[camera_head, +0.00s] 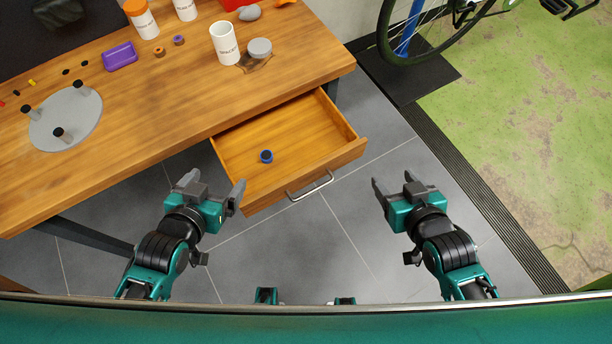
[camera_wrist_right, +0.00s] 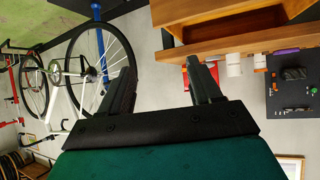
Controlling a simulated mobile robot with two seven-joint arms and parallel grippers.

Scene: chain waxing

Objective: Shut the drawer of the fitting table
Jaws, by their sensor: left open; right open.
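The fitting table (camera_head: 190,100) is wooden and runs across the upper left of the head view. Its drawer (camera_head: 310,125) is pulled out, with a metal bar handle (camera_head: 310,186) on its front. A small blue ring-like piece (camera_head: 266,156) lies inside. My left gripper (camera_head: 212,184) is open and empty, just left of the drawer's front left corner; I cannot tell whether it touches. My right gripper (camera_head: 393,180) is open and empty, right of the drawer front and apart from it. In the right wrist view, the wooden drawer (camera_wrist_right: 215,12) shows at the top, beyond the open fingers (camera_wrist_right: 160,68).
On the tabletop stand a white mug (camera_head: 224,44), a purple tray (camera_head: 120,56), a grey round plate (camera_head: 66,120) with dark-topped pegs, and bottles. A bicycle wheel (camera_head: 440,30) stands on a dark mat (camera_head: 410,80) at upper right. The grey floor before the drawer is clear.

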